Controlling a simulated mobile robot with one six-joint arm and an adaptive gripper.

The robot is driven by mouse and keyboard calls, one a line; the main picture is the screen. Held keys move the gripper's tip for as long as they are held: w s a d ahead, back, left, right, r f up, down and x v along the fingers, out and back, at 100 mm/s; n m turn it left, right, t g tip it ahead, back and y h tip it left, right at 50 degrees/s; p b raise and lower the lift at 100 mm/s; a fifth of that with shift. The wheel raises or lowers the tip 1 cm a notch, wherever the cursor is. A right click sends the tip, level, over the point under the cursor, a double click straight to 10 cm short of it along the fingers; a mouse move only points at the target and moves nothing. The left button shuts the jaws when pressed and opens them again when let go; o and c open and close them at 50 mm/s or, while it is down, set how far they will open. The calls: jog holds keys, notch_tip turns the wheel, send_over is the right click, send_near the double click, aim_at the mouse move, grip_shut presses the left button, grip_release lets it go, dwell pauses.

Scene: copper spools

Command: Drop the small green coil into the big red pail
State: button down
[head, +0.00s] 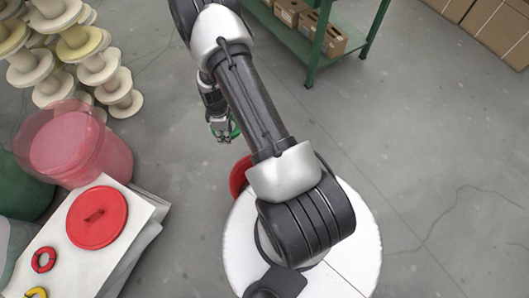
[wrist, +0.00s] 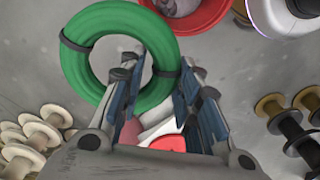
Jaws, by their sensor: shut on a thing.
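My gripper (head: 221,131) is shut on the green coil (head: 235,130), held in the air over the floor. In the wrist view, the green coil (wrist: 76,72) is a thick ring with dark ties, its lower edge at the fingers of my gripper (wrist: 168,92). A large translucent red pail (head: 112,158) stands at the left in the head view, apart from my gripper and to its left. A second red round container (head: 239,178) is partly hidden behind my arm; a red rim with something greyish inside shows at the top of the wrist view (wrist: 218,18).
A white table (head: 60,262) at lower left bears a red lid (head: 97,217), a red coil (head: 43,250) and a yellow coil (head: 36,292). Pale spools (head: 90,60) are stacked at upper left. A green shelf (head: 312,62) holds cartons. Floor at right is clear.

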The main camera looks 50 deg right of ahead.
jog(key=s+d+f+n+b, duration=0.1)
jog(key=s+f, duration=0.4)
jog(key=f, duration=0.5)
jog(key=s+d+f+n+b, duration=0.2)
jog(key=s+f+n, duration=0.2)
jog(key=f, duration=0.6)
jog(key=s+d+f+n+b, duration=0.2)
jog(key=s+f, duration=0.4)
jog(key=f, duration=0.4)
jog(key=shift+s+n, duration=0.2)
jog(key=shift+n, duration=0.3)
jog(key=c, duration=1.1)
grip_release()
notch_tip(320, 180, up, 12)
